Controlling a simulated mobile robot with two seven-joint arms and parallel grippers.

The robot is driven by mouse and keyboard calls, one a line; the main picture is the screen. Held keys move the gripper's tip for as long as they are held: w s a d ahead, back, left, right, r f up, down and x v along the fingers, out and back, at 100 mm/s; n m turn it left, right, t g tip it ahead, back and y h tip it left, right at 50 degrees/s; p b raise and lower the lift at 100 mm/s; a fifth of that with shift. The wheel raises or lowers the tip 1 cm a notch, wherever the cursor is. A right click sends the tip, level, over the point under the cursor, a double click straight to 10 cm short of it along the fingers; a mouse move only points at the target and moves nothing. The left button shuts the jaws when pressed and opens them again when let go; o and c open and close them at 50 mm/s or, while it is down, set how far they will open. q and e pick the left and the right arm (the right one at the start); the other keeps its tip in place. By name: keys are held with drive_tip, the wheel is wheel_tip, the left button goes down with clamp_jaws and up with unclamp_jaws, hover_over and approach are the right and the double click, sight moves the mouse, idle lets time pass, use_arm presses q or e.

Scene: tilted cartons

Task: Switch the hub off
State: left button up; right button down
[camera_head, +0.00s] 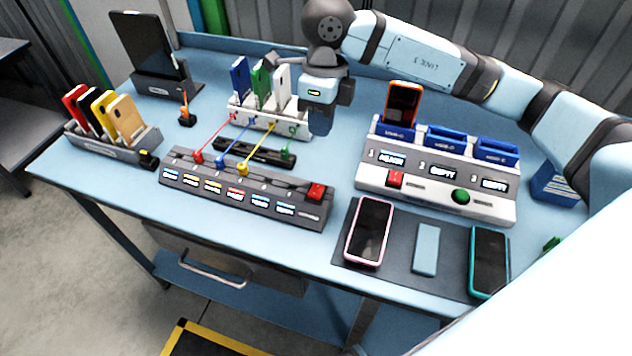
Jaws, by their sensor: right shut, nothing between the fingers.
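The hub (235,203) is a long dark grey strip at the table's front middle, with a row of small coloured labels. My right gripper (320,130) is shut and empty, pointing down behind and above the hub's right end, apart from the switch. My left gripper is not in view.
A white dock station (435,198) with a red and a green button holds an orange phone (401,104). Phones (369,232) lie on a dark mat (399,272) in front. A white stand (298,124) and card rack (115,144) are behind and left.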

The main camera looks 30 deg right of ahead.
sight(316, 193)
drive_tip(key=shift+f, duration=0.1)
drive_tip(key=f, duration=0.4)
drive_tip(key=s+a+f+p, duration=0.1)
drive_tip(key=f, duration=0.7)
drive_tip(key=shift+s+a+f, duration=0.2)
drive_tip(key=shift+s+a, duration=0.05)
drive_tip(key=shift+a, duration=0.05)
drive_tip(key=shift+a+f, duration=0.1)
drive_tip(key=shift+f, duration=0.5)
drive_tip(key=shift+s+f, duration=0.1)
